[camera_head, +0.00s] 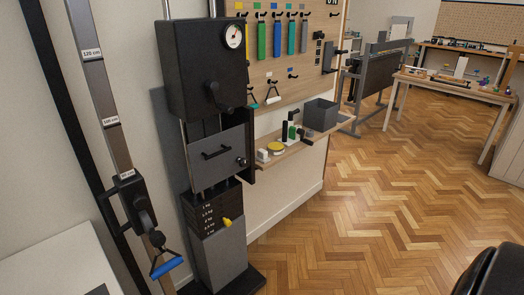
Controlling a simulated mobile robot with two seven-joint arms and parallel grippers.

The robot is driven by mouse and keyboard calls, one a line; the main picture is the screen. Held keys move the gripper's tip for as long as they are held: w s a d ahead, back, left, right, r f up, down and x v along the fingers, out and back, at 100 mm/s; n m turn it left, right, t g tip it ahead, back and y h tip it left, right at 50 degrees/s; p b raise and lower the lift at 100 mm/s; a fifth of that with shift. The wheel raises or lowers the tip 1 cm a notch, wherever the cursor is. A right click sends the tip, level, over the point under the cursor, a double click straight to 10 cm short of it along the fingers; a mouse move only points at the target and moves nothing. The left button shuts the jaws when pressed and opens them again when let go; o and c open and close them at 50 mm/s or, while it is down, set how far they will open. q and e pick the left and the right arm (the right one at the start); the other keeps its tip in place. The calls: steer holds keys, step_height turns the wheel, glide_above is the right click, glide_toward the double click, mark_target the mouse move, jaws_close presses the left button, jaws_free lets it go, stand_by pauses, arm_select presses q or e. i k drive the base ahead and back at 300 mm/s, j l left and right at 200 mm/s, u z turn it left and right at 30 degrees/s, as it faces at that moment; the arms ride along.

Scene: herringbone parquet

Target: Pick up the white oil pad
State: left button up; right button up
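A small white block (262,155), which may be the white oil pad, sits at the near left end of a wooden wall shelf (294,152). It is too small to make out any detail. A round tin with a yellow top (275,149) is just right of it. A green and a dark upright item stand behind the tin. Neither of my grippers is in view, and nothing is seen touching the white block.
A black weight machine (202,70) with a dial stands left of the shelf. A grey bin (320,114) sits at the shelf's far end. A pegboard with coloured strips hangs above. Parquet floor (370,220) is clear at right.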

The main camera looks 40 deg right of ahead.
mark_target(262, 156)
steer(key=i+l+u, duration=0.15)
steer(key=l+u, duration=0.25)
steer(key=l, duration=0.7)
steer(key=l+u, duration=0.35)
steer(key=l, duration=0.75)
